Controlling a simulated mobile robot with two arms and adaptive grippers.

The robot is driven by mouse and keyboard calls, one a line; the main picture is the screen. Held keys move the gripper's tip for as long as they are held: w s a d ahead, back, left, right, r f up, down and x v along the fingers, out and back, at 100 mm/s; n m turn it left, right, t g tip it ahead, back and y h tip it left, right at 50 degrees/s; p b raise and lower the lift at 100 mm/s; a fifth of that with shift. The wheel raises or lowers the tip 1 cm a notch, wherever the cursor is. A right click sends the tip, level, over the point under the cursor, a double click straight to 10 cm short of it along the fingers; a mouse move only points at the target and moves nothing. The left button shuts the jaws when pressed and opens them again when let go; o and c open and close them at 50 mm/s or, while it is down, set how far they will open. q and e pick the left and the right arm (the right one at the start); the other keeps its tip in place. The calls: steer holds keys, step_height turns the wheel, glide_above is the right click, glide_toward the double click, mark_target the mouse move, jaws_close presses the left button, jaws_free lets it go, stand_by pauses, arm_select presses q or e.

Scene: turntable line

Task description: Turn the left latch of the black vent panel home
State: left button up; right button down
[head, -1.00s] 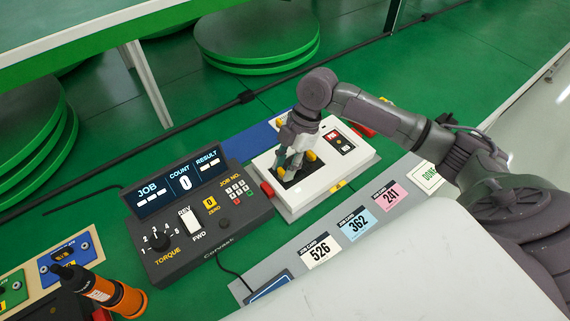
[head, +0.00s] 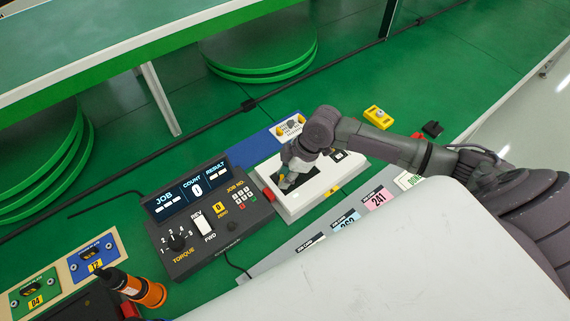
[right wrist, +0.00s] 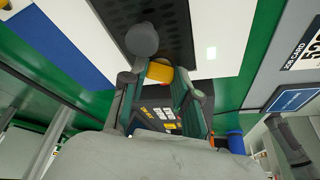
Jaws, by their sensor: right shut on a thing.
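The black vent panel (head: 306,178) lies on a white housing (head: 325,183) in the head view, partly hidden by my right gripper (head: 288,183). In the right wrist view, the panel's perforated black surface (right wrist: 165,14) shows at the top. The yellow left latch (right wrist: 160,71) sits between the fingers of my right gripper (right wrist: 162,90), which is shut on it. A grey round part (right wrist: 142,40) lies just beyond the latch and covers some of the panel. The latch's exact angle is hard to tell. My left gripper is not in view.
A dark controller box (head: 205,218) stands close to the left of the housing. Job cards (head: 377,199) lie in front. An orange screwdriver (head: 145,290) is at the lower left. A yellow block (head: 377,117) lies behind my right arm.

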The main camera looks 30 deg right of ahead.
steer(key=shift+a+r+m+t+p, duration=0.15)
steer(key=shift+m+t+p, duration=0.25)
steer(key=shift+m+p, duration=0.75)
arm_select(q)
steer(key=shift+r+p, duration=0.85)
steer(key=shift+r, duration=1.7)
arm_select(e)
steer(key=shift+m+h, duration=0.3)
steer(key=shift+m, duration=0.25)
steer(key=c, duration=0.8)
jaws_free()
steer(key=shift+c, duration=0.2)
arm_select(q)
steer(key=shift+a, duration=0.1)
arm_select(e)
steer(key=shift+s, duration=0.1)
steer(key=v, duration=1.1)
steer(key=shift+s+r, duration=0.3)
